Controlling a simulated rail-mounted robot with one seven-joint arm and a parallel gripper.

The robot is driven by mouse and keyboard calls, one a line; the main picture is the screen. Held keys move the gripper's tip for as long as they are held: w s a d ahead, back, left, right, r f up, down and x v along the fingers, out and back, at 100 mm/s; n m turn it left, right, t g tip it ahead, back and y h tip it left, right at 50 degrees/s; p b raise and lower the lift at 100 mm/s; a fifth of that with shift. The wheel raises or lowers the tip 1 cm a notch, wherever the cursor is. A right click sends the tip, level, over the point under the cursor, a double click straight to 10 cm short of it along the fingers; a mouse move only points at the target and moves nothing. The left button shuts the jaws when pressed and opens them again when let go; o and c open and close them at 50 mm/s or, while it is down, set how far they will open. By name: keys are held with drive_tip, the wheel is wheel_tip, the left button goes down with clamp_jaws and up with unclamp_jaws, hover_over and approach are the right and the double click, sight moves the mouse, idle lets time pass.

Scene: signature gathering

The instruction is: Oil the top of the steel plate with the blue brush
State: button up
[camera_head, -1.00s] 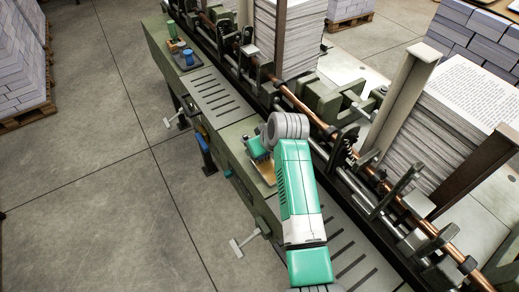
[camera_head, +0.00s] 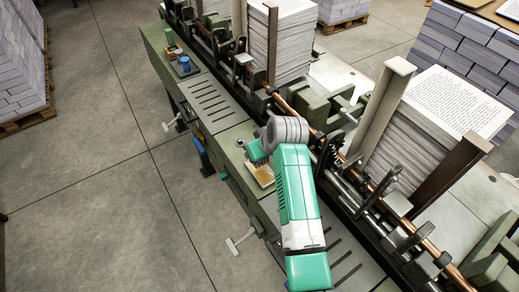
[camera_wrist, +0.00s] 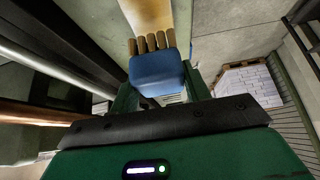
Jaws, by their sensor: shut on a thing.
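The brush is mostly hidden by my gripper in the head view.
A grey slotted plate (camera_head: 212,103) lies along the table. A small dark tray (camera_head: 187,71) with a blue item (camera_head: 185,62) stands at its far end. A copper-coloured rod (camera_head: 300,115) and machine parts run close on the right. Open floor (camera_head: 90,200) lies to the left.

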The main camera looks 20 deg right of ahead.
drive_tip(key=shift+r+p, duration=1.35)
drive_tip(key=shift+r, duration=0.6)
